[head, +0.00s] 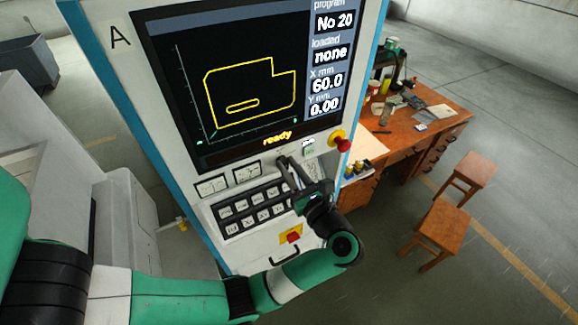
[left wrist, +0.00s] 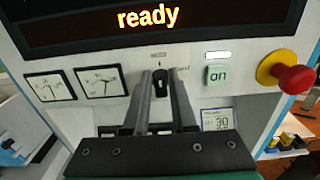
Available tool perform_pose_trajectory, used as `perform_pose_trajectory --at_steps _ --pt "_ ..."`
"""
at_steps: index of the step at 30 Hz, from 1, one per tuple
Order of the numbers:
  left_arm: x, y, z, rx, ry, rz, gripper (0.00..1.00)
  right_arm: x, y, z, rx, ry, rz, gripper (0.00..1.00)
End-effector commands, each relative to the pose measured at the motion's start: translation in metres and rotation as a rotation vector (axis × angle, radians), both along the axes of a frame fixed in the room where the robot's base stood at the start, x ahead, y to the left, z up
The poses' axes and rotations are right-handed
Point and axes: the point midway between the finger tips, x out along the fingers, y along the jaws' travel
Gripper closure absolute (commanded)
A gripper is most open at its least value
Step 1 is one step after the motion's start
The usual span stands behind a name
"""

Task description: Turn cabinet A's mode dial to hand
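Cabinet A (head: 120,75) stands in front of me, with a large letter A at its upper left. Its mode dial (left wrist: 160,88), a small black knob, shows in the left wrist view below the "ready" line. My left gripper (head: 287,164) reaches up to the panel under the screen. In the left wrist view its two fingers (left wrist: 161,77) stand on either side of the dial, open, with gaps showing beside the knob. The dial's small labels are partly covered and too small to read surely. In the head view the gripper hides the dial. My right gripper is not in view.
A keypad (head: 252,208) lies below. A wooden desk (head: 440,125) and stools (head: 440,228) stand at right.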

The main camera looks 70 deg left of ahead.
Motion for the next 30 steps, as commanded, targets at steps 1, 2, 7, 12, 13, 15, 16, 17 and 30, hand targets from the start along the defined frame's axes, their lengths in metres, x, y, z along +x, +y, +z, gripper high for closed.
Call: perform_pose_trajectory --at_steps 1,2,7,12,13,15,16,17,30 --pt "0.0 -0.0001 0.0001 0.0 0.0 0.0 0.87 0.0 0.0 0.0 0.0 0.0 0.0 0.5" --pt "0.0 -0.0001 0.0001 0.0 0.0 0.0 0.92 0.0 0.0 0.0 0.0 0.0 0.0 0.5" --pt "0.0 -0.0002 0.0002 0.0 0.0 0.0 1.0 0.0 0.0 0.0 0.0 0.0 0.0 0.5" --pt "0.0 -0.0002 0.0003 0.0 0.001 0.0 1.0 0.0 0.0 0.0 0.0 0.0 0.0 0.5" --pt "0.0001 -0.0002 0.0003 0.0 0.003 0.0 1.0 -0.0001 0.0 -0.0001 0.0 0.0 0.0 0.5" --pt "0.0002 -0.0002 0.0003 -0.001 0.011 0.0 1.0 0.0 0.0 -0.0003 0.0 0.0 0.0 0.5" --pt "0.0002 -0.0002 0.0002 -0.002 0.016 0.0 1.0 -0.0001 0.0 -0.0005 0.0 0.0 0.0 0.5" --pt "0.0003 -0.0002 0.0002 -0.002 0.022 0.0 1.0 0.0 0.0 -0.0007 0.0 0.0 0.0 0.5" --pt "0.0039 0.0002 -0.0004 -0.028 0.278 0.001 1.0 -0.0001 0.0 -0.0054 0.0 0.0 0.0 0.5"
